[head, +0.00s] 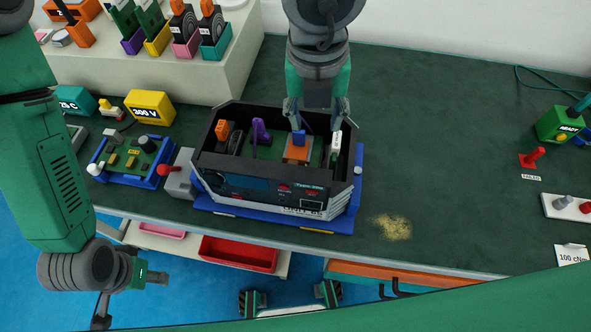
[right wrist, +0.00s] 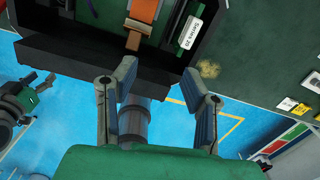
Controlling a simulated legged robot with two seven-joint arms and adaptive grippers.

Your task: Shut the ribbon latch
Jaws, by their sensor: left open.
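An open dark box-shaped unit (head: 272,190) sits on a blue base on the bench. Inside it are a purple upright part (head: 260,134), an orange-brown part (head: 298,152) with a blue piece on top, and a white-labelled card (head: 336,144). In the right wrist view an orange strip (right wrist: 144,10) ends in a brown piece. I cannot tell which part is the ribbon latch. My right gripper (head: 317,112) is over the unit's right half, fingers apart; the right wrist view shows it (right wrist: 160,80) empty. My left gripper (head: 130,297) is open at lower left, away from the unit.
A red-knobbed lever (head: 170,170) and a blue-framed board (head: 130,158) stand left of the unit. A yellow 300 V block (head: 150,107) is behind them. A raised white shelf (head: 170,75) holds cards in coloured holders. The bench to the right is mostly clear, with a tan patch (head: 391,227).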

